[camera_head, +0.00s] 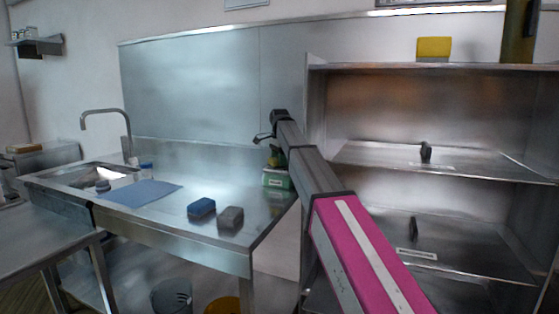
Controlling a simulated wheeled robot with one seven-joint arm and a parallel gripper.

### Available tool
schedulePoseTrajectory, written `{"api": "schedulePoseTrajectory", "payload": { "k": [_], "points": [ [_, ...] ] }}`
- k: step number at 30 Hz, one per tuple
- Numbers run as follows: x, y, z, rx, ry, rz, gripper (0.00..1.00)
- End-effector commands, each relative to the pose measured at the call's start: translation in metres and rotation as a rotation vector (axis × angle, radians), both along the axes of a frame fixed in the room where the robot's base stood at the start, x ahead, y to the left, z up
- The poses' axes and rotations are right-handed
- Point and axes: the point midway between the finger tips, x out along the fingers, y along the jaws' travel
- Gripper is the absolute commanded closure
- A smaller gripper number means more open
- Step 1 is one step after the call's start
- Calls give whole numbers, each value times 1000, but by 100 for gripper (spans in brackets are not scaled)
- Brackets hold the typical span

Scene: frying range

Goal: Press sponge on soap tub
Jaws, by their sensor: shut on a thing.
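My gripper (272,146) is at the far end of my arm, over the back right part of the steel counter. It is small in view and partly hidden by the arm. It is shut on a sponge (276,158), which shows as a small yellowish-green patch below it. The soap tub (276,178), green with a pale label, stands upright on the counter directly below the sponge. The sponge is at or just above the tub's top; I cannot tell whether they touch.
A blue sponge (202,208) and a grey block (230,217) lie near the counter's (160,225) front edge. A blue cloth (139,193) lies left, beside the sink (88,176) and tap (128,128). A steel shelf unit (440,160) stands right, with a yellow block (433,48) on top.

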Motion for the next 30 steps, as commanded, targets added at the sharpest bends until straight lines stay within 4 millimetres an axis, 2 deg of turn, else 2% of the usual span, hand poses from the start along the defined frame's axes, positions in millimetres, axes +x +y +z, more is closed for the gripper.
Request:
{"api": "schedulePoseTrajectory", "payload": {
  "k": [30],
  "points": [
    [0, 0, -10, 0, 0, 0, 58]
  ]
}}
